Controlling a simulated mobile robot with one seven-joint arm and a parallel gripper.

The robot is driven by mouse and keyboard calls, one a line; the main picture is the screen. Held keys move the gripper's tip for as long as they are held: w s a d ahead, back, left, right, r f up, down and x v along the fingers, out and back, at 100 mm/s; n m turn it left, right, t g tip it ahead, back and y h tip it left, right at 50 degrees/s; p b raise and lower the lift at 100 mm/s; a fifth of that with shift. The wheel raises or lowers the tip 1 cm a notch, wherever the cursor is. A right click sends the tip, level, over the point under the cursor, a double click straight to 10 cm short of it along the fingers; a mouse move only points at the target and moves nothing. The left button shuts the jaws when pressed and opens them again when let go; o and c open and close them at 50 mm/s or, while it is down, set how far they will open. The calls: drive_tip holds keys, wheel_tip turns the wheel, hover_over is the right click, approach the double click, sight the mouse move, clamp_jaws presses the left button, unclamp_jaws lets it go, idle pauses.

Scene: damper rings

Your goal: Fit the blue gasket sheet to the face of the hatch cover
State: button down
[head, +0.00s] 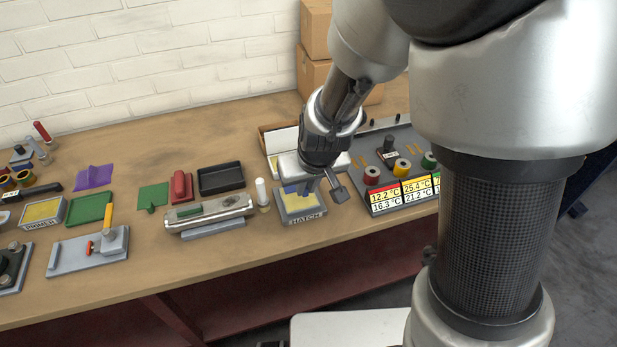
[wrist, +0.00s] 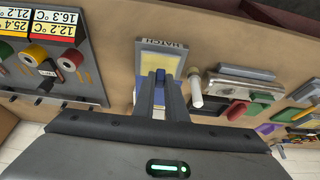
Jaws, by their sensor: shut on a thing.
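The hatch cover (head: 301,215) is a grey block with a yellow face and a HATCH label, near the table's front edge. It also shows in the wrist view (wrist: 175,48), straight ahead of my fingers. My gripper (head: 312,186) is shut on a blue piece, the blue gasket sheet (head: 291,190), at the hatch cover's face. In the wrist view the blue gasket sheet (wrist: 159,88) shows between the fingertips. The fingers hide much of the sheet and part of the face. I cannot tell whether the sheet touches the face or sits just above it.
A white-capped cylinder (head: 262,194) stands close left of the hatch cover, beside a metal fixture (head: 208,211). A grey panel (head: 383,207) with coloured spools and temperature labels is close on the right. Green (head: 153,195) and purple (head: 93,177) finned pieces lie farther left.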

wheel_tip(320, 180, down, 5)
drive_tip(key=b, duration=0.4)
drive_tip(key=shift+r, duration=0.15)
drive_tip(key=shift+f+b, duration=0.25)
drive_tip(key=shift+b, duration=0.5)
drive_tip(key=shift+f, duration=0.2)
drive_tip(key=shift+f+b, duration=0.65)
drive_tip(key=shift+b, duration=0.1)
drive_tip(key=shift+f, duration=0.15)
drive_tip(key=c, duration=1.7)
unclamp_jaws()
